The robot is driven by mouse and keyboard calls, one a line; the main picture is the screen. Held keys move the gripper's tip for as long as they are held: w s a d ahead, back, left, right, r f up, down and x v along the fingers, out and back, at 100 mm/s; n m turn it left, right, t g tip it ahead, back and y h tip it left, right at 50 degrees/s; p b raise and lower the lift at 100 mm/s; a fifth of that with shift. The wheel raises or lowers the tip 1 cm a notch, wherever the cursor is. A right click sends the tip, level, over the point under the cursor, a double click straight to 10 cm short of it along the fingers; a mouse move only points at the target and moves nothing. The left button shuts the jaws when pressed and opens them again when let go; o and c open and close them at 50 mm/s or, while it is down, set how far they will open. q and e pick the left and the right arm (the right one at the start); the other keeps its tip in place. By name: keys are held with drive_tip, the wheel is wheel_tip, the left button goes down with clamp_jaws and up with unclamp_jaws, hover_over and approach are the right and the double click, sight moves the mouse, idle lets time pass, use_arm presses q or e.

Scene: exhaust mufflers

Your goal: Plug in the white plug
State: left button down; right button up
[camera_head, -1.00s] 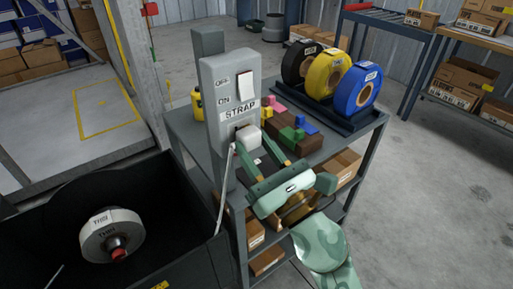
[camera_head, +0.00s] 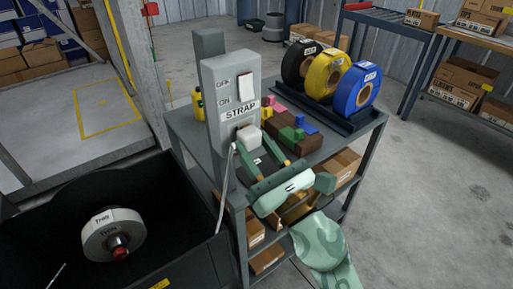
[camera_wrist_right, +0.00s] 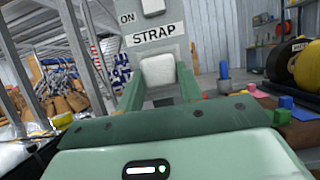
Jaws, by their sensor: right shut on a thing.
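The white plug (camera_head: 250,137) is at the lower front of the grey switch box (camera_head: 230,100), under the STRAP label (camera_head: 241,111). It also shows in the right wrist view (camera_wrist_right: 158,71), square on below the label. My right gripper (camera_head: 259,149) is shut on the plug, with a green finger on each side of it. The plug sits against or very close to the box face; any socket behind it is hidden. A white cord (camera_head: 225,180) hangs from the plug's left side. A white switch (camera_head: 246,87) is above, by the ON and OFF marks. My left gripper is not in view.
The box stands on a grey cart (camera_head: 358,139) with coloured blocks (camera_head: 293,132) and black, yellow and blue tape rolls (camera_head: 358,90) to the right. A black bin with a white reel (camera_head: 113,234) is at lower left.

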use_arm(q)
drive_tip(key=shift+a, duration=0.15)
use_arm(e)
drive_tip(key=shift+w, duration=0.1)
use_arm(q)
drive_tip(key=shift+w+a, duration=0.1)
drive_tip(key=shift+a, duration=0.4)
use_arm(e)
drive_tip(key=shift+w+a, duration=0.2)
drive_tip(key=shift+w, duration=0.05)
